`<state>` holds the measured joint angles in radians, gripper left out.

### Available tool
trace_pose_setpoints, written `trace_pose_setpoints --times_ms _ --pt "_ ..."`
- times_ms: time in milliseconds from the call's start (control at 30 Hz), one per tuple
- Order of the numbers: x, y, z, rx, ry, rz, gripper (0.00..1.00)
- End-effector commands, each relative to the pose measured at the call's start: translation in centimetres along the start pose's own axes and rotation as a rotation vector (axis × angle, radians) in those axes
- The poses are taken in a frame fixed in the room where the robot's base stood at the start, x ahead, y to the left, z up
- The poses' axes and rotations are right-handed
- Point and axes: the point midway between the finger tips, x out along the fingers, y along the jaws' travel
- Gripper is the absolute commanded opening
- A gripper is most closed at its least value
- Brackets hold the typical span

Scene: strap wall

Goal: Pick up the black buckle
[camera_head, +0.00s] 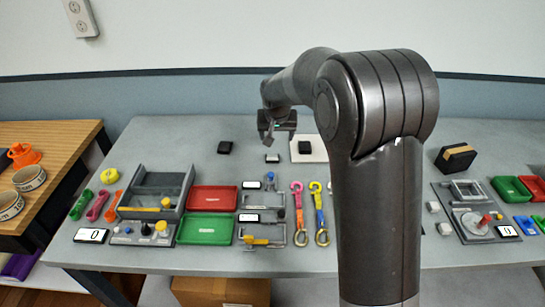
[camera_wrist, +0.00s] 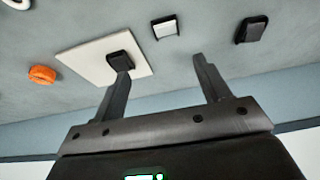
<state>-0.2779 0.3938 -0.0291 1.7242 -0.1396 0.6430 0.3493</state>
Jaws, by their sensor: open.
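Two small black pieces lie at the back of the grey table, and I cannot tell for sure which is the black buckle. One black piece (camera_head: 225,147) lies on the bare tabletop; in the wrist view it is at the upper right (camera_wrist: 250,29). The other black piece (camera_head: 305,147) sits on a white plate (camera_head: 317,157); the wrist view shows it at the upper left (camera_wrist: 120,60), partly behind a finger. My gripper (camera_head: 270,138) is open and empty, above the table's back part between the two pieces. Its two fingers (camera_wrist: 165,75) are spread apart.
A small white-faced block (camera_head: 272,158) lies between the black pieces. Red (camera_head: 212,198) and green (camera_head: 205,230) trays, a grey bin (camera_head: 154,190) and coloured straps (camera_head: 318,212) stand nearer the front. A black box (camera_head: 456,158) is at right. The wall rises behind.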

Motion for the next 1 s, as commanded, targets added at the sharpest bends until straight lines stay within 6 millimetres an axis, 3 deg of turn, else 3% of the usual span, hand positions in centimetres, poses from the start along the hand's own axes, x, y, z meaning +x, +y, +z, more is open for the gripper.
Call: trace_pose_setpoints --times_ms 33,200,500,767,1000 --pt "1.1 -0.5 -0.2 -0.002 -0.004 0.001 0.69" --pt "3.0 -1.4 -0.7 -0.005 -0.004 0.001 0.69" --pt "7.4 -1.4 -0.7 -0.004 -0.006 0.002 0.69" --pt "9.0 -1.4 -0.6 -0.003 -0.005 0.002 0.69" --pt "12.4 -1.2 -0.3 -0.003 -0.006 0.002 0.69"
